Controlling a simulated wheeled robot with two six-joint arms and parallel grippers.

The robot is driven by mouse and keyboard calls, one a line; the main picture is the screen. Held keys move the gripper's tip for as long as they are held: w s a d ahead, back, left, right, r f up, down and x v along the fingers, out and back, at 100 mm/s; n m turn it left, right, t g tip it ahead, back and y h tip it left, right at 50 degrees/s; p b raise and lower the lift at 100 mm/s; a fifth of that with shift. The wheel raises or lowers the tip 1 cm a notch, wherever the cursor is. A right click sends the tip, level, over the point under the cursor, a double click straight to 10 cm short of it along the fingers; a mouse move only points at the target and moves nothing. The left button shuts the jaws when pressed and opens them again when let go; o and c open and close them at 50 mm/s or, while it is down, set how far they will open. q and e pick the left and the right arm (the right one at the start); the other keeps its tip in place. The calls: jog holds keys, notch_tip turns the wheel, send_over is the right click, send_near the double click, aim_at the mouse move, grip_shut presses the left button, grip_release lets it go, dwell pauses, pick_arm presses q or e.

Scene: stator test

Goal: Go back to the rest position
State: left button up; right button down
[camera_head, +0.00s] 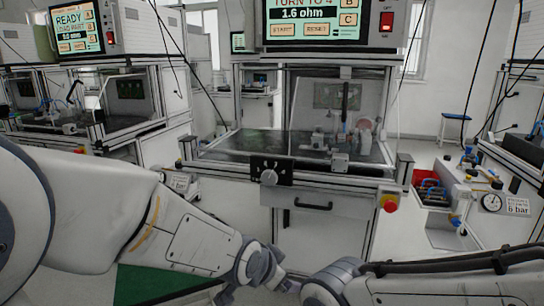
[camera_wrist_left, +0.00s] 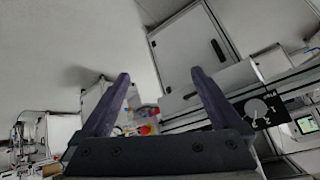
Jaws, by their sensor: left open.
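My left arm comes in from the left in the head view, and its wrist is low at the bottom centre. My left gripper (camera_wrist_left: 160,100) shows in the left wrist view with its two dark fingers spread apart and nothing between them. My right arm shows at the bottom right of the head view, but its gripper is not visible. The test station (camera_head: 320,205) stands in front of me with a black rotary knob plate (camera_head: 270,171). Its display (camera_head: 330,20) reads "TURN TO 4" and "1.6 ohm". The knob also shows in the left wrist view (camera_wrist_left: 256,106).
A red emergency stop button (camera_head: 389,203) sits on the station's right front. A second station with a "READY" display (camera_head: 76,28) stands at the left. A bench with a pressure gauge (camera_head: 491,202) and a red bin (camera_head: 430,190) is at the right. A blue stool (camera_head: 456,117) stands behind.

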pick_arm(q)
jog(key=s+a+n+g+y+p, duration=0.1)
jog(key=s+a+g+y, duration=0.2)
jog(key=s, duration=0.9)
jog(key=s+a+n+g+p, duration=0.1)
jog(key=s+a+g, duration=0.25)
jog(key=s, duration=0.75)
notch_tip(320, 180, up, 25)
jog(key=p, duration=2.4)
jog(key=shift+f+g, duration=0.2)
jog(key=shift+g, duration=0.25)
jog(key=shift+d, duration=0.1)
